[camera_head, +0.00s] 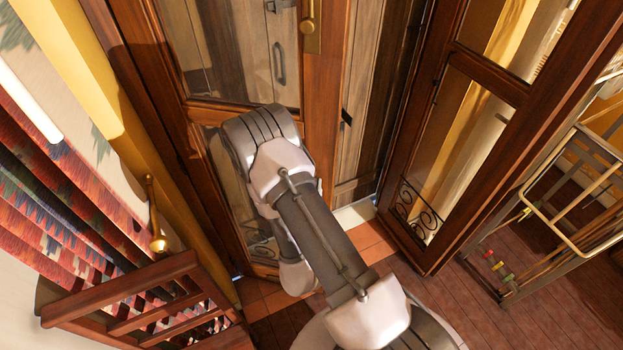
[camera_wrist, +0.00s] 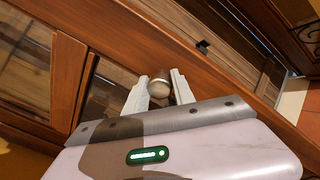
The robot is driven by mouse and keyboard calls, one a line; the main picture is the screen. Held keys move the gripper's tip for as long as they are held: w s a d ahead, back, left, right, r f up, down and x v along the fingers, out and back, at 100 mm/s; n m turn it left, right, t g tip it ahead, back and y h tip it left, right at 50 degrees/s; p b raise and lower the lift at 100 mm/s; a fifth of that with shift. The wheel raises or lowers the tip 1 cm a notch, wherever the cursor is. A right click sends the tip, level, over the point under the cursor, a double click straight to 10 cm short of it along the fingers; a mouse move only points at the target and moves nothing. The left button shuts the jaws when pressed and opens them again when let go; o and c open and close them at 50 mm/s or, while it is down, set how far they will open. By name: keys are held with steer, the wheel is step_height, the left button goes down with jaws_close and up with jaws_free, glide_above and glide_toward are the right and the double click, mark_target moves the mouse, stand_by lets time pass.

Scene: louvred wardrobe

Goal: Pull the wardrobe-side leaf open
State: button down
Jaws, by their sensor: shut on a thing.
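The wardrobe-side leaf (camera_head: 322,110) is the left glazed wooden leaf, with a brass handle plate (camera_head: 312,28) high on its stile. My arm covers much of its lower part in the head view. The leaf's wooden stile (camera_wrist: 205,72) crosses the wrist view diagonally. A small round metal knob (camera_wrist: 158,88) is between the two pale fingers of my gripper (camera_wrist: 156,84), which is shut on it. My gripper is hidden behind my arm in the head view. I cannot tell how far the leaf stands from its frame.
The other glazed leaf (camera_head: 422,262) stands swung open at right. Plank shutters (camera_head: 365,120) show behind the gap. A metal rack (camera_head: 560,220) stands far right.

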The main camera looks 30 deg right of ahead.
steer(key=c, duration=1.1)
jaws_free()
